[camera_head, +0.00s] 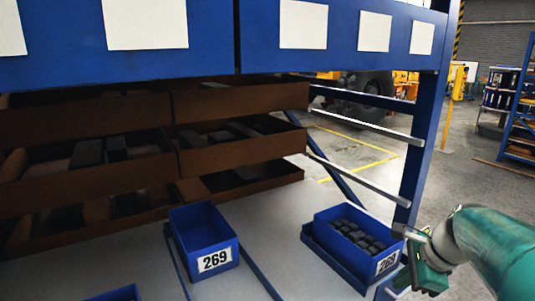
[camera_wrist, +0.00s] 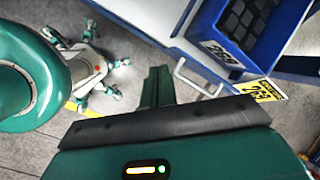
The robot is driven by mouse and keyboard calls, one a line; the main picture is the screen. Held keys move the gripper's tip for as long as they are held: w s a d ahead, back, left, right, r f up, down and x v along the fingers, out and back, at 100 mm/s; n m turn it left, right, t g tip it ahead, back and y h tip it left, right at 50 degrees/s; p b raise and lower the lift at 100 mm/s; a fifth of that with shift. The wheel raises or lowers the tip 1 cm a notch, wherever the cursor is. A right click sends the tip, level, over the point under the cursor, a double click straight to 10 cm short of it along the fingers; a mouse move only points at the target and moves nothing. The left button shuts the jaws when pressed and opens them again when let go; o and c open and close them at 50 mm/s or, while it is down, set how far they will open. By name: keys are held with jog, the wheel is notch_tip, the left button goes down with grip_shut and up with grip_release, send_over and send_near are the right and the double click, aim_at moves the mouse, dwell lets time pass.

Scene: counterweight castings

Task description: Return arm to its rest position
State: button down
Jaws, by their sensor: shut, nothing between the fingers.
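My gripper (camera_head: 425,268) is at the lower right of the head view, beside the right blue bin (camera_head: 330,252) and the shelf's corner post. In the wrist view its green finger part (camera_wrist: 157,86) stands up from a dark bar; it is shut and empty. The right bin holds several dark castings (camera_head: 358,235) and has a white number label. This bin also shows at the top right of the wrist view (camera_wrist: 212,22), apart from my gripper. My green arm (camera_head: 495,245) reaches in from the right edge.
A blue bin (camera_head: 203,235) labelled 269 looks empty on the grey shelf (camera_head: 255,215). Brown trays (camera_head: 240,140) with dark parts stand behind. A blue post (camera_head: 427,130) rises close to my gripper. A silver handle (camera_wrist: 195,80) is near the finger. Open floor (camera_head: 465,180) lies right.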

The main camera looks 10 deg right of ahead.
jog(key=s+a+n+h, duration=0.1)
jog(key=s+a+n, duration=0.3)
jog(key=a+n, duration=0.7)
jog(key=s+a+n+t+h, duration=0.1)
jog(key=s+a+n, duration=0.3)
jog(key=a+n, duration=0.6)
jog(key=shift+a+r+n, duration=0.35)
jog(key=shift+r+n, duration=0.05)
jog(key=shift+n, duration=0.5)
jog(key=shift+s, duration=0.1)
